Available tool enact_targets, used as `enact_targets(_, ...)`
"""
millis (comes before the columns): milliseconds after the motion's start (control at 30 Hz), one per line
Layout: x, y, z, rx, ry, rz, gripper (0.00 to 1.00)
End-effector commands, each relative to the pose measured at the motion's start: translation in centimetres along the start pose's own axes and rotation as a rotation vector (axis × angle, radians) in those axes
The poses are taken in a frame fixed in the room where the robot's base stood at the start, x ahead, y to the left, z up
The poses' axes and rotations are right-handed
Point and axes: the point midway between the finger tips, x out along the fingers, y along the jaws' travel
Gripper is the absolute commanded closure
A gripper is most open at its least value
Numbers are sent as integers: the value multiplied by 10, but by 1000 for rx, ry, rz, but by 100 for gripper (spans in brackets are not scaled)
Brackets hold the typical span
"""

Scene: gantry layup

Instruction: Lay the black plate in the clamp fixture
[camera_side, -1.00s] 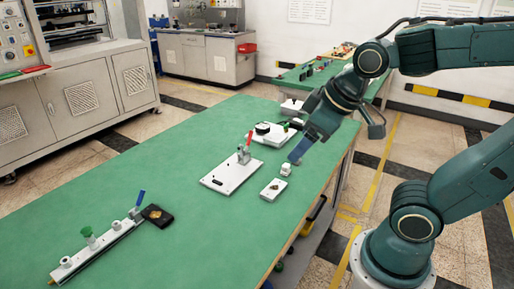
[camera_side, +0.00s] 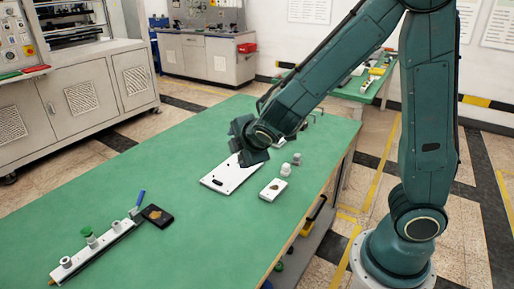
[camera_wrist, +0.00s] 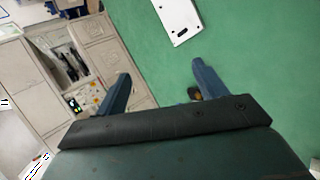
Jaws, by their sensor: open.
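The black plate (camera_side: 157,216) is a small dark square with a gold-brown patch, lying flat on the green table. A white plate with holes also shows in the wrist view (camera_wrist: 178,20). My gripper (camera_side: 247,142) is above the base plate's far end. Its blue fingers (camera_wrist: 160,85) are apart, with nothing seen between them.
A rail (camera_side: 98,248) with knobs and a blue-handled clamp stands close left of the black plate. A small white block (camera_side: 273,190) and grey-white cylinders (camera_side: 285,169) are near the right edge. The table's middle is clear.

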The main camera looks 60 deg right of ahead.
Motion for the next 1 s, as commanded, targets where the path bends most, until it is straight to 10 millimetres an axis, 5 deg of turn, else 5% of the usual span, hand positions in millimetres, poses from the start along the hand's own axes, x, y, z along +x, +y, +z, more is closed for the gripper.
enact_targets(567, 67, -35, -80, -862, 8, 282, 29)
enact_targets(1000, 90, -105, -149, -1545, 73, 532, 29)
